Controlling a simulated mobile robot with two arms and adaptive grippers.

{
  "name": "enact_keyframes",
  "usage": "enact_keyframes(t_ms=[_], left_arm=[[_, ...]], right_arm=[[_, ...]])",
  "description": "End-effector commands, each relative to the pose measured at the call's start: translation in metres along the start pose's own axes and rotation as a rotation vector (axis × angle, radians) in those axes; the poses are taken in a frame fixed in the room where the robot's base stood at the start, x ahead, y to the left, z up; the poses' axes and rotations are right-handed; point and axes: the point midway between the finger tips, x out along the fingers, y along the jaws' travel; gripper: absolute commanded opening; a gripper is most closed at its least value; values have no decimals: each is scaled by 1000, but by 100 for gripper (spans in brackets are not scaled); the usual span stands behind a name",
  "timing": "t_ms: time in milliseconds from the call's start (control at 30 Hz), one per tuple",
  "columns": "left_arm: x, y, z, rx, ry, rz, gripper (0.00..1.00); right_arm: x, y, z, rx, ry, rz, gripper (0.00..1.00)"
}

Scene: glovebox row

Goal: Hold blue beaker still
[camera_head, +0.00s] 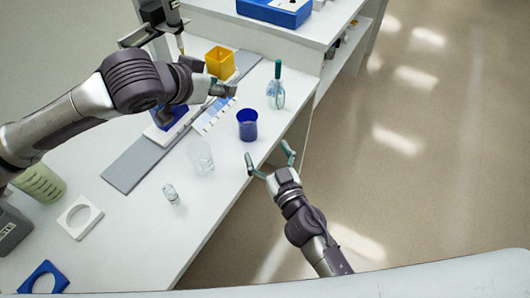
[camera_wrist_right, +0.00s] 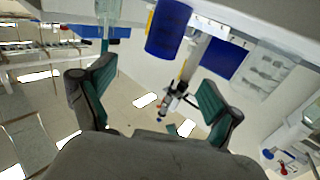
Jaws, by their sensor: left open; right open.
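The blue beaker (camera_head: 247,125) stands upright on the white bench near its right edge. In the right wrist view the blue beaker (camera_wrist_right: 169,28) shows at the top, beyond the fingertips and between their lines. My right gripper (camera_head: 270,157) is open and empty, just off the bench edge, with its fingers pointing toward the beaker and apart from it. Its two fingers also show spread in the right wrist view (camera_wrist_right: 155,80). My left gripper (camera_head: 225,90) is over the bench behind and left of the beaker, not touching it; its fingers are partly hidden.
A clear flask with a green top (camera_head: 276,90) stands behind the beaker. A clear glass beaker (camera_head: 200,158) and a small vial (camera_head: 171,193) stand to the left. A yellow container (camera_head: 219,62) is behind my left gripper. Floor is free right of the bench.

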Motion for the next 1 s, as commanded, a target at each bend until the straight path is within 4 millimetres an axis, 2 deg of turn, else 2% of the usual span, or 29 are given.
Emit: enact_keyframes(t_ms=[133, 267, 700, 900, 1000], left_arm=[[0, 0, 0, 0, 0, 0, 42], [0, 0, 0, 0, 0, 0, 42], [0, 0, 0, 0, 0, 0, 42], [0, 0, 0, 0, 0, 0, 42], [0, 0, 0, 0, 0, 0, 42]], right_arm=[[-6, -8, -11, 13, 14, 21, 91], [6, -8, -13, 10, 17, 23, 91], [90, -6, -14, 10, 16, 22, 91], [118, -6, -13, 10, 14, 22, 91], [125, -6, -13, 11, 13, 22, 91]])
